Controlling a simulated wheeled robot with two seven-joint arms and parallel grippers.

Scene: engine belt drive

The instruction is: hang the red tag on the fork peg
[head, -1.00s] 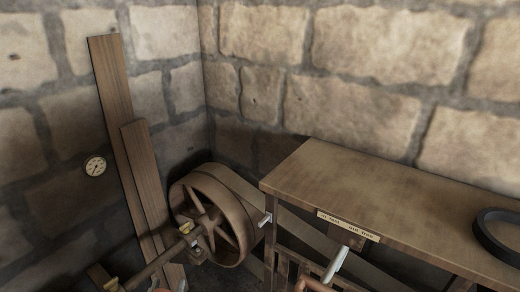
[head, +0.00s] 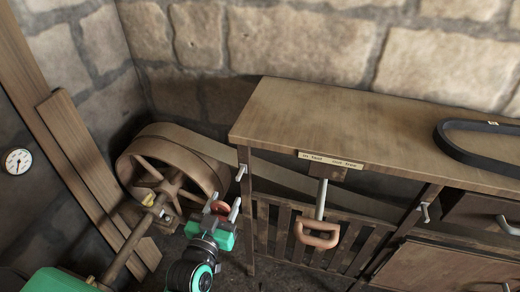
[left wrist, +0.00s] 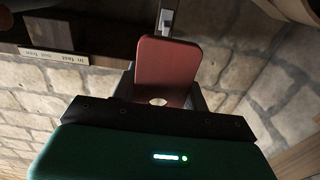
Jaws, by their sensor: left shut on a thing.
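The red tag (head: 219,206) is between the fingers of my left gripper (head: 222,206), which is shut on it. In the left wrist view the tag (left wrist: 167,68) stands out past the fingers, with a pale round spot near the gripper. A short metal peg (head: 241,172) sticks out by the bench's left leg, just above and right of the gripper. In the left wrist view a metal peg end (left wrist: 167,20) shows just beyond the tag, with no clear contact. I cannot tell whether this is the fork peg. My right gripper is not in view.
A spoked wheel (head: 172,178) with a wide belt stands left of the gripper. A lever with a copper-coloured handle (head: 317,235) hangs under the bench label (head: 330,160). Another peg (head: 424,211) is farther right. A black belt (head: 470,155) lies on the bench (head: 350,115).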

